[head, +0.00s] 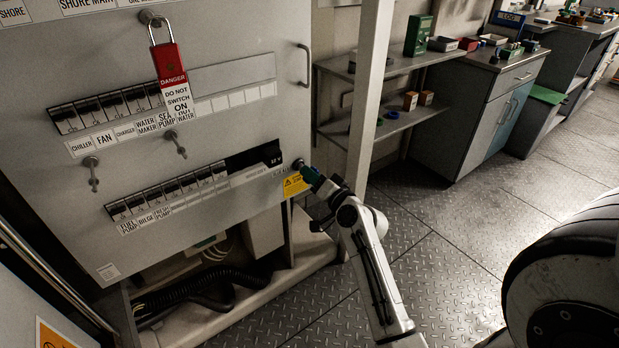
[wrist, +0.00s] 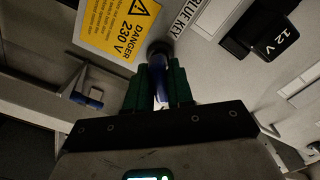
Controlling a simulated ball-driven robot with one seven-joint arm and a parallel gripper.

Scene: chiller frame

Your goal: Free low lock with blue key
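A blue key (wrist: 157,72) stands on a dark round holder beside the BLUE KEY label (wrist: 190,17) in the wrist view. My gripper (wrist: 160,80) has its green fingers on both sides of the key and looks closed on it. In the head view my gripper (head: 314,179) is at the lower right corner of the grey panel (head: 225,120). A red padlock (head: 168,62) with a DO NOT SWITCH ON tag hangs from a knob at the panel's top. I see no second padlock; a dark block (head: 252,158) sits at the right of the lower breaker row.
A yellow danger sign (wrist: 117,25) is close beside the key. A white post (head: 369,90) rises right of my gripper. Shelves (head: 395,120) stand behind it. The plate floor (head: 440,240) at right is open.

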